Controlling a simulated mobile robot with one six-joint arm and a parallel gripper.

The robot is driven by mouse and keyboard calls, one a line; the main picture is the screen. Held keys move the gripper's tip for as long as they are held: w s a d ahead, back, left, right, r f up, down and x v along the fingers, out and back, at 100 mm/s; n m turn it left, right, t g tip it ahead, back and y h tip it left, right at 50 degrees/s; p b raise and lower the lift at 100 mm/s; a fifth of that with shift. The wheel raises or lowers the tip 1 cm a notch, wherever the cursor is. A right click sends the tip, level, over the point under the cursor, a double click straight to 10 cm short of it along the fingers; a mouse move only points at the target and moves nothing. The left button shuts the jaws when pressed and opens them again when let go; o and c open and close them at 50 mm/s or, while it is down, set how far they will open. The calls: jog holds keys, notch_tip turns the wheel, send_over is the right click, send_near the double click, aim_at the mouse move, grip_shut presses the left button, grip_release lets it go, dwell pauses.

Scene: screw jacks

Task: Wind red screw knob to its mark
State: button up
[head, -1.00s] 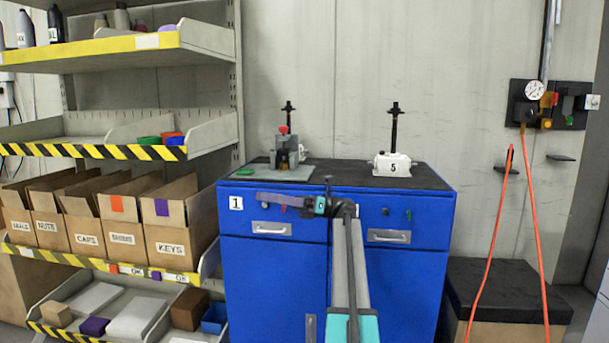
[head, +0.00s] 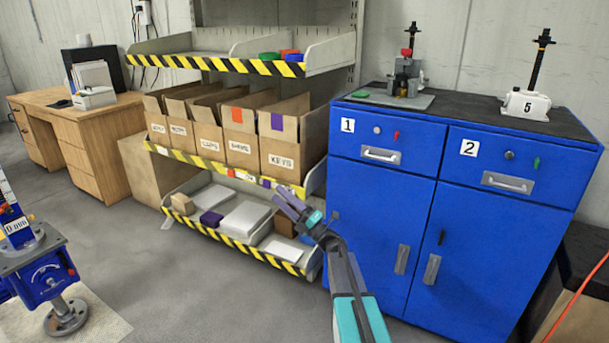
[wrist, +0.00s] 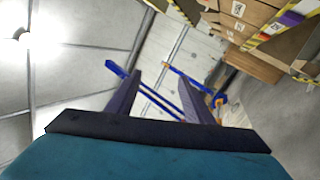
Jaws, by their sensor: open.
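A small red knob (head: 406,52) tops a grey metal fixture (head: 404,80) on the blue cabinet's black top, with a dark threaded post rising behind it. Any mark is too small to make out. A white unit labelled 5 (head: 525,105), with another dark post, stands to its right. My gripper (head: 281,198) is well below and left of the red knob, in front of the lower shelf, touching nothing that I can see. In the wrist view its two fingers (wrist: 161,77) are apart with nothing between them; the knob is not in that view.
The blue cabinet (head: 385,215) has drawers 1 and 2, shut. Shelving with cardboard boxes (head: 238,138) stands left of it. A blue machine with a dial (head: 42,275) stands at the lower left. A wooden desk (head: 85,140) is at the back left. The floor between is open.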

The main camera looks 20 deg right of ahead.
jog(key=a+f+m+h, duration=0.3)
jog(key=f+m, duration=0.1)
jog(key=f, duration=0.4)
jog(key=s+a+f+m+g+h, duration=0.1)
jog(key=a+f+m+h, duration=0.25)
jog(key=f, duration=0.35)
jog(key=a+f+m+h, duration=0.25)
jog(key=f+m, duration=0.25)
jog(key=f, duration=0.3)
jog(key=s+a+f+m+g+h, duration=0.15)
jog(key=s+f+m+g, duration=0.35)
jog(key=f, duration=0.6)
jog(key=s+a+f+m+g+h, duration=0.1)
jog(key=s+f+g+h, duration=0.15)
jog(key=s+f, duration=0.65)
jog(key=s+a+f+m+g+h, duration=0.1)
jog(key=s+f+m+g, duration=0.1)
jog(key=s+f+g, duration=0.5)
jog(key=s+f+m+g+h, duration=0.1)
jog(key=s+f+m, duration=0.3)
jog(key=s, duration=0.7)
jog(key=s+a+m+g+y, duration=0.1)
jog(key=s+a+m+g, duration=0.2)
jog(key=s+g, duration=0.5)
jog(key=s, duration=1.3)
jog(key=shift+s+y, duration=0.25)
jog(key=shift+y, duration=0.05)
jog(key=shift+m, duration=0.25)
